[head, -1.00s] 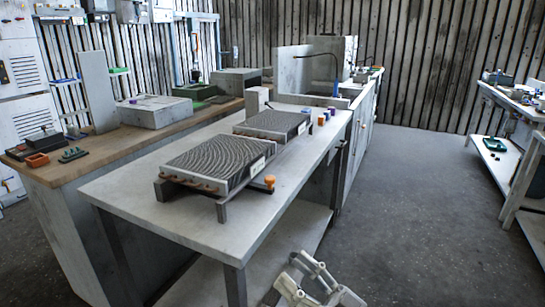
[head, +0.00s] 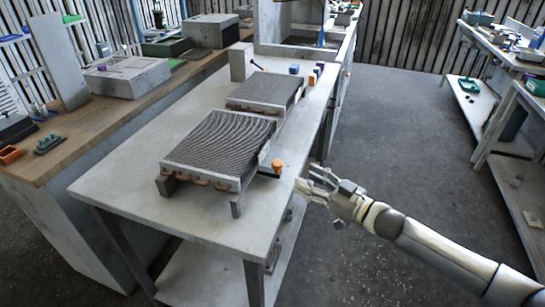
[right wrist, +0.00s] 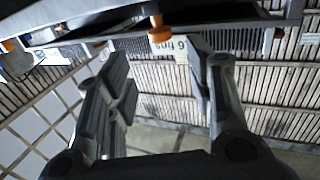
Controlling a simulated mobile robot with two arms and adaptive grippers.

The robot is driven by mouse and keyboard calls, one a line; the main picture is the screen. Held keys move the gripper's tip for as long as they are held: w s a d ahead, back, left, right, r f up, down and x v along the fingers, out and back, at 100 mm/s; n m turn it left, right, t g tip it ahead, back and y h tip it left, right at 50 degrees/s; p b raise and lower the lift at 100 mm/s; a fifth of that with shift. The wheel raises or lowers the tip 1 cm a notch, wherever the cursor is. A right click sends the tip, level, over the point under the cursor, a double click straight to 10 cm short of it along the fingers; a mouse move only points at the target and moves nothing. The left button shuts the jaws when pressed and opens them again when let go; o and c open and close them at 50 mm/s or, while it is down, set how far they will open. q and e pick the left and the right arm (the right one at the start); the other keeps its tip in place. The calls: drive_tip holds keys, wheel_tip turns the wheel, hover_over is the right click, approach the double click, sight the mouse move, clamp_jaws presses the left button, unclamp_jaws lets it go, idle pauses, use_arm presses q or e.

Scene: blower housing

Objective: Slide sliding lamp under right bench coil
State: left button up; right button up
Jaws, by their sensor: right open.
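Two finned coils stand on the grey bench (head: 130,190): a nearer one (head: 222,143) on a raised frame and a farther one (head: 265,92). I cannot tell which is called the right one. An orange knob (head: 278,164) on a dark flat piece sticks out at the nearer coil's right side; this seems to be the sliding lamp. The knob also seems to show in the right wrist view (right wrist: 158,34), beyond the fingers. My right gripper (head: 305,182) is open and empty at the bench's right edge, a little right of the knob and apart from it. My left gripper is not in view.
Small blue, orange and purple blocks (head: 313,76) lie at the bench's far right. A grey upright block (head: 241,65) stands behind the farther coil. A wooden counter (head: 95,125) runs along the left. The floor (head: 400,140) to the right is clear.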

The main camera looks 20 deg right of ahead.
sight(281, 165)
drive_tip(key=p+x, duration=0.1)
drive_tip(key=x, duration=0.9)
drive_tip(key=shift+r, duration=0.1)
drive_tip(key=shift+c, duration=0.4)
clamp_jaws()
